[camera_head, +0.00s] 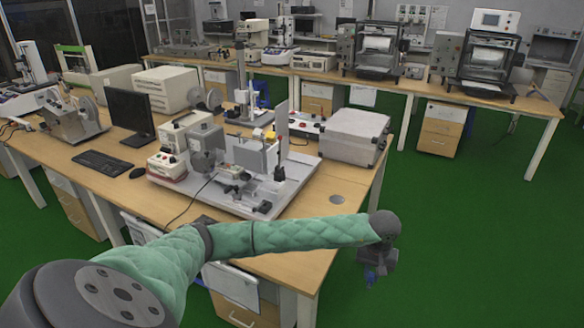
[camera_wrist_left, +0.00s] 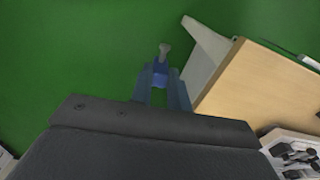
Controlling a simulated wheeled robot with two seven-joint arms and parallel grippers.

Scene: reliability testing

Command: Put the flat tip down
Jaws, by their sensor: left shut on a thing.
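My left gripper (camera_head: 370,277) hangs at the end of the green-sleeved arm, past the right front corner of the near table, over the green floor. In the left wrist view its two blue-grey fingers (camera_wrist_left: 162,88) are shut on the flat tip (camera_wrist_left: 165,49), a small piece whose grey end sticks out beyond the fingers. A blue block shows between the fingers; I cannot tell whether it is part of the tip. In the head view the tip is too small to make out. My right gripper is in neither view.
The near wooden table (camera_head: 318,205) carries a testing machine on a grey base plate (camera_head: 235,196), a grey box (camera_head: 354,136), a monitor (camera_head: 130,112) and a keyboard (camera_head: 103,162). Green floor (camera_head: 465,220) is clear to the right.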

